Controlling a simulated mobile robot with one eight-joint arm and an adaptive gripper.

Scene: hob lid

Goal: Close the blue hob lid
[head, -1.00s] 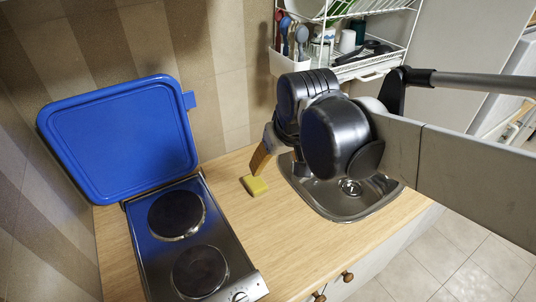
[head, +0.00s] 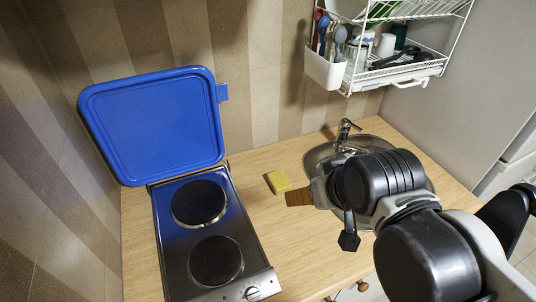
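The blue hob lid (head: 152,125) stands open and upright, leaning near the tiled wall behind the hob. A small blue tab sticks out at its right edge. The steel hob (head: 212,242) has two dark round plates and lies uncovered in front of the lid. My gripper (head: 298,198) is to the right of the hob, over the counter near the sink, with its brown fingertips towards the hob. It is apart from the lid. The gripper is small and seen from the side, so its opening does not show clearly.
A white dish rack (head: 400,72) with a utensil holder (head: 325,68) hangs above at the right.

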